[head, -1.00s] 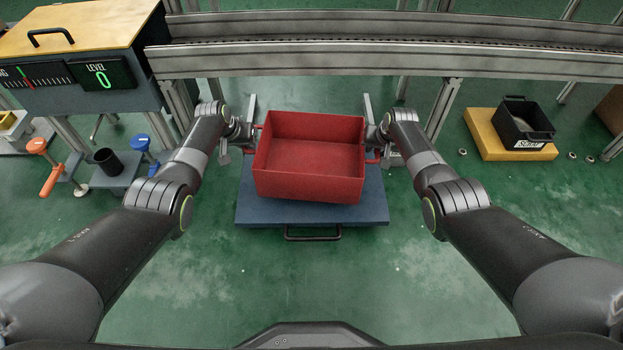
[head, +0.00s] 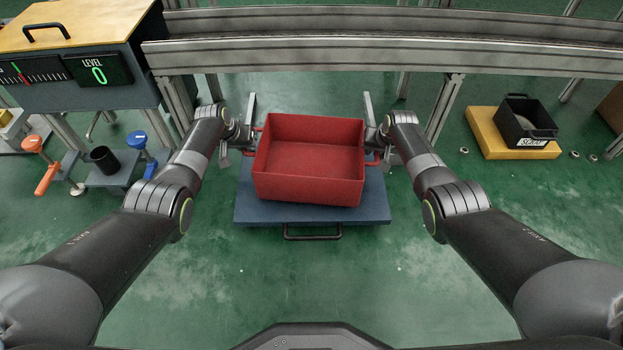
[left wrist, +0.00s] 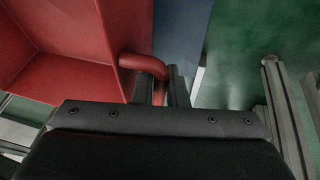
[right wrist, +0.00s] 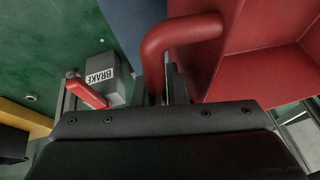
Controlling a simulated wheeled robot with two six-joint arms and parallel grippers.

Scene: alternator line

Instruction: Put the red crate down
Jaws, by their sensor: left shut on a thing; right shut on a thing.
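The red crate (head: 308,190) is empty and hangs between my two grippers, above a blue-grey platform (head: 270,215). It looks slightly tilted; the gap under it is hard to judge. My left gripper (head: 250,136) is shut on the crate's left handle, a red bar seen in the left wrist view (left wrist: 148,66). My right gripper (head: 376,138) is shut on the right handle, which shows in the right wrist view (right wrist: 180,34). The crate hides the middle of the platform.
A steel conveyor rail (head: 400,52) runs behind. A yellow block with a black scrap bin (head: 524,122) stands at right. A level cabinet (head: 100,85) stands at left. A brake box with a red lever (right wrist: 98,80) shows beside my right gripper. Green floor in front is clear.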

